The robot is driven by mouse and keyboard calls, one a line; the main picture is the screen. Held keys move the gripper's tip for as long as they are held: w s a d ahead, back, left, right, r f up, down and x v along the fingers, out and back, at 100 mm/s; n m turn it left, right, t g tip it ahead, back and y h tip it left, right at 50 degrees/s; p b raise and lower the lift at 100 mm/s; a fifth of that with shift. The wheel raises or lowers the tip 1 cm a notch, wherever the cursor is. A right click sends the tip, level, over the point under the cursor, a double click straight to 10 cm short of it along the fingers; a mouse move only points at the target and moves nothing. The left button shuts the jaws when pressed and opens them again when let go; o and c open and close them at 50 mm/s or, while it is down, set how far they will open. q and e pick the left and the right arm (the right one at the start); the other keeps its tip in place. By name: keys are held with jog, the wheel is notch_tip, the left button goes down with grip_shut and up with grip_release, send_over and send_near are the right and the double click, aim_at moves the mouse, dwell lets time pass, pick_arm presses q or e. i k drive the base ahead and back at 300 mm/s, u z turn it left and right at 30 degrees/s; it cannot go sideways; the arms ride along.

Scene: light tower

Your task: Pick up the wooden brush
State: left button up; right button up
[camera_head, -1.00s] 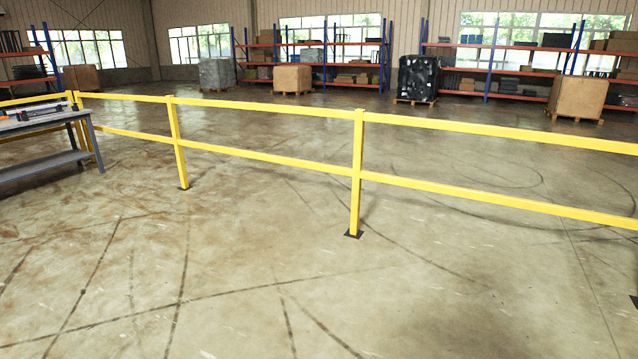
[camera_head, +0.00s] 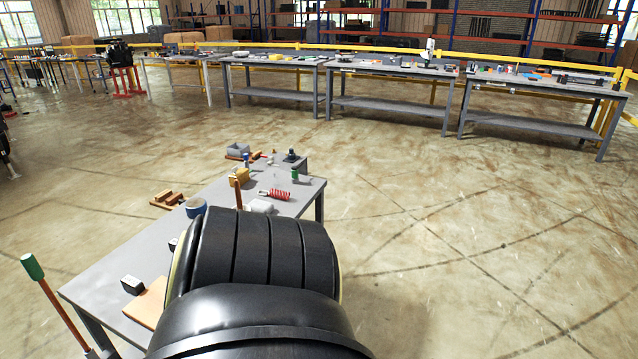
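Neither of my grippers is in view. I cannot make out the wooden brush for certain. A brown wooden piece (camera_head: 168,200) lies at the left edge of the near grey table (camera_head: 140,253); it is too small to tell whether it is the brush. A tan flat board (camera_head: 146,303) shows at the near part of that table, partly hidden. A large black ribbed shape close to the camera covers much of the table; I cannot tell whether it is part of me.
The near table also holds a blue roll (camera_head: 196,208), a red coil (camera_head: 279,195) and a grey bin (camera_head: 238,150). A green-topped rod (camera_head: 33,267) stands at lower left. Several workbenches (camera_head: 390,108) line the yellow railing (camera_head: 470,60). The floor (camera_head: 440,260) at right is clear.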

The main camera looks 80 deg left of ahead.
aim_at(237, 186)
jog(key=u, duration=2)
jog(key=i, duration=3.35)
jog(key=z, duration=1.65)
